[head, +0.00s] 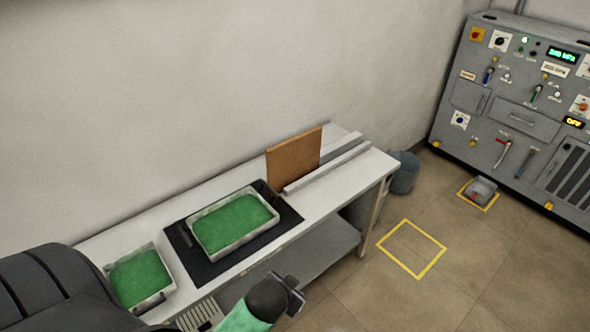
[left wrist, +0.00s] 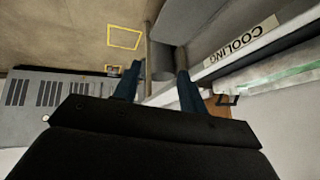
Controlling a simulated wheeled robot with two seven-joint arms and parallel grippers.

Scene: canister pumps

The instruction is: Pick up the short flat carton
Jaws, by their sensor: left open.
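I cannot make out a short flat carton for certain in either view. The only carton-coloured thing is a flat brown panel (head: 294,158), upright at the far part of the white bench; I cannot tell whether it is a carton. A small brown patch also shows in the left wrist view (left wrist: 222,108), partly hidden. My left gripper (head: 297,297) is low in the head view, in front of the bench and well apart from the panel. In the left wrist view its two fingers (left wrist: 160,82) are spread with nothing between them. My right gripper is not in view.
The white bench (head: 335,186) carries a green-filled tray (head: 278,220) on a black mat (head: 290,214), a second green-filled tray (head: 107,269) and rails (head: 330,168). A grey bin (head: 405,173) stands beyond its end. A yellow floor square (head: 441,253) is empty. A control cabinet (head: 520,120) stands right.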

